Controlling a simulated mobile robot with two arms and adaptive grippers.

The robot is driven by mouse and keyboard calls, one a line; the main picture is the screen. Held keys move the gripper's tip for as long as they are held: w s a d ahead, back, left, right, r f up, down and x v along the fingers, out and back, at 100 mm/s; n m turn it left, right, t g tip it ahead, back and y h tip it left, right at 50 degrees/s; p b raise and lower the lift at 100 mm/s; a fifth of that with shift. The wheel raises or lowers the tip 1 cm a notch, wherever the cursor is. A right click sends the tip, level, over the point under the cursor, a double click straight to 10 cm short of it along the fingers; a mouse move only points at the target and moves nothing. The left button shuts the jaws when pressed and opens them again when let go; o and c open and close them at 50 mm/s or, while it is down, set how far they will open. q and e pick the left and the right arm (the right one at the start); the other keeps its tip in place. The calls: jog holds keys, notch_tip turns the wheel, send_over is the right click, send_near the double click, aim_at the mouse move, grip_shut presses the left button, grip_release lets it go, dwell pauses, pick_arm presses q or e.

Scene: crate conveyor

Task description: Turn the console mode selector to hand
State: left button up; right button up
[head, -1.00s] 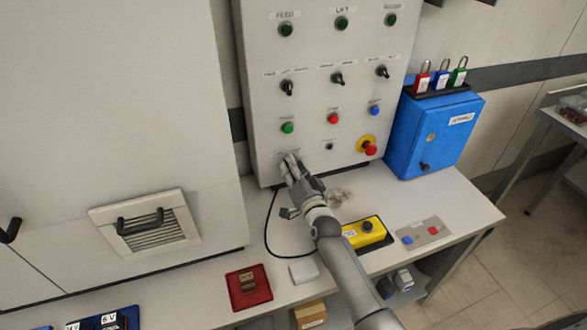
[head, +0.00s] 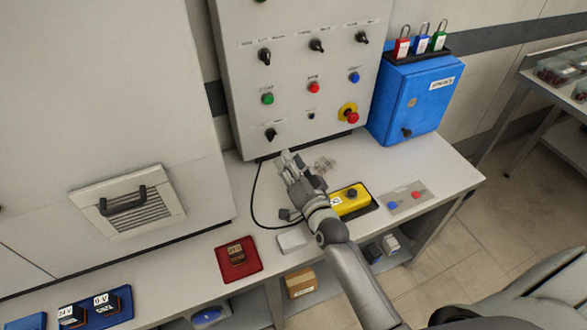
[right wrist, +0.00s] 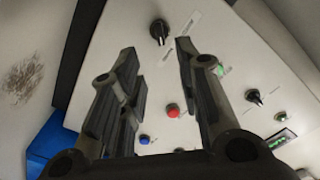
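The grey console (head: 235,110) stands at the back of the bench. A black selector (head: 270,134) sits alone at its lower left, below the green button; its label is too small to read, so I cannot confirm it is the mode selector or its setting. It also shows in the right wrist view (right wrist: 160,32), beyond the fingertips and apart from them, with a label strip beside it. My right gripper (head: 287,157) is in front of and below this selector, to its right. Its two fingers (right wrist: 155,50) are apart with nothing between them. My left gripper is not in view.
Three more selectors (head: 317,46) form a row above, with green, red (head: 314,87) and blue buttons below them. A red emergency button (head: 352,117) is at the lower right. A blue box (head: 385,105) stands beside the console. A yellow control box (head: 345,208) lies near my arm.

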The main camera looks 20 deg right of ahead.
jog(key=shift+s, duration=1)
jog(key=shift+f, duration=0.1)
